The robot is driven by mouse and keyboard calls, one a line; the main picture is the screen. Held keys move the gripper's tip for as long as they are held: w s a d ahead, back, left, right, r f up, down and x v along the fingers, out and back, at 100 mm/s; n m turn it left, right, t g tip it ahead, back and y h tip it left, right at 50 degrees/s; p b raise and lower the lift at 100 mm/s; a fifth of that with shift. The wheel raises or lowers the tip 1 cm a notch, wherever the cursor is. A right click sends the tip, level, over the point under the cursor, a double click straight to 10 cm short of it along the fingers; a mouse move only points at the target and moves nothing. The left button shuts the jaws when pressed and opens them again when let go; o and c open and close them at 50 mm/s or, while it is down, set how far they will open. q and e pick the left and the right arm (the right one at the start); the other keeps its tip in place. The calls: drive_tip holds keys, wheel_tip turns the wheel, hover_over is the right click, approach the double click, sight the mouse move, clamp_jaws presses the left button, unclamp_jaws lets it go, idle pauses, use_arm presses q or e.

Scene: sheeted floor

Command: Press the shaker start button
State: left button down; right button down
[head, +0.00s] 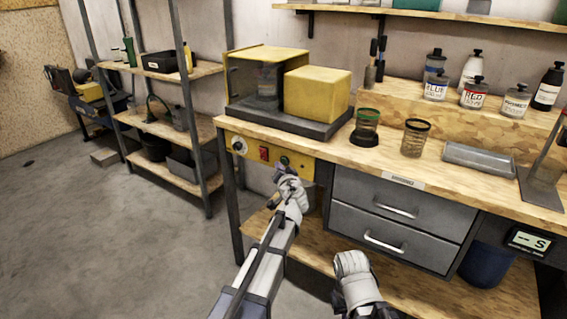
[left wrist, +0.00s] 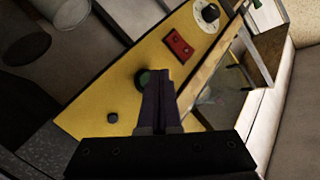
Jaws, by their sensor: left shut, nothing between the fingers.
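The shaker (head: 318,92), a yellow box unit on a dark base, stands on the bench. Its yellow control panel (head: 303,169) hangs on the bench front and fills the middle of the left wrist view (left wrist: 95,115). The panel carries a dial (head: 239,146), a red rocker switch (head: 264,154) and a round green button (head: 284,160). My left gripper (head: 280,170) is shut and empty, its tips at the green button. In the left wrist view the fingertips (left wrist: 161,74) partly cover the button (left wrist: 143,79); contact cannot be told. My right gripper (head: 352,263) is low before the drawers, its fingers hidden.
A green-rimmed jar (head: 367,121), another jar (head: 415,138) and a metal tray (head: 478,157) stand on the bench. Grey drawers (head: 400,214) sit below, right of the panel. A shelf rack (head: 168,117) stands at the left. The floor at the left front is clear.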

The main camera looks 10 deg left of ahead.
use_arm(q)
drive_tip(key=shift+w, duration=0.15)
drive_tip(key=shift+w+d, duration=0.15)
drive_tip(key=shift+w, duration=0.15)
